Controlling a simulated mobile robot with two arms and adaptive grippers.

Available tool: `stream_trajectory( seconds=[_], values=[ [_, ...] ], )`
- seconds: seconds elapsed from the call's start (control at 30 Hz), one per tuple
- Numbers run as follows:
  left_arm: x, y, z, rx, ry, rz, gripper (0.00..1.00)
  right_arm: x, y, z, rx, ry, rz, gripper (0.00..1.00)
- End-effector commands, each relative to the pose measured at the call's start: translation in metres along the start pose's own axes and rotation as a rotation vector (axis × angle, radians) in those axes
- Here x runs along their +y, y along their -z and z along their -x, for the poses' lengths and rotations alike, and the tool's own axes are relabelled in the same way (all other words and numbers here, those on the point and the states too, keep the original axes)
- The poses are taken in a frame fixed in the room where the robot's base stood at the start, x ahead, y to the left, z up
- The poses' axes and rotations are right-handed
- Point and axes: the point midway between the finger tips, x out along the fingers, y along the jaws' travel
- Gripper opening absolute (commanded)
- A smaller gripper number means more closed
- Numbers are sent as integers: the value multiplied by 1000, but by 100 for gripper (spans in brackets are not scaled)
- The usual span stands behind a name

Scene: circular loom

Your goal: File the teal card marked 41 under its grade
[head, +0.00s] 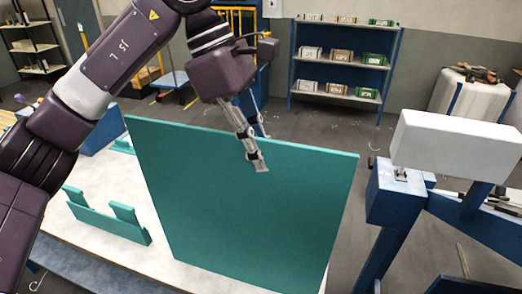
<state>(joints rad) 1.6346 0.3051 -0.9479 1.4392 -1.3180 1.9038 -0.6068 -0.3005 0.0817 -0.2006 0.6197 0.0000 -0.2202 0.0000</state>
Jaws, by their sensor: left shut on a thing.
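My left gripper (258,148) comes down from above and is shut on the card's top edge, one finger in front and the other behind. Whether the card's lower edge touches the table is not clear. My right gripper is not in view.
A white table (75,240) carries a teal slotted stand (108,222) at left. A blue shelf rack (292,70) at the back holds labelled boxes in white, tan and green. At right is a blue frame (393,195) with a white block (455,145). Open floor lies between.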

Motion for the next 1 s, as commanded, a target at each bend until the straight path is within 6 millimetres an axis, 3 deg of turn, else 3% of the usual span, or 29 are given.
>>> stream_trajectory(
  seconds=[0.9,0.93,1.0],
  values=[
    [0,18,-43,0,0,0,0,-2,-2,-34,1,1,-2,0],
    [0,18,-42,0,-1,0,11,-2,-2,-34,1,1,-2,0],
    [0,17,-41,0,-1,0,19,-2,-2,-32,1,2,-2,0]
  ],
)
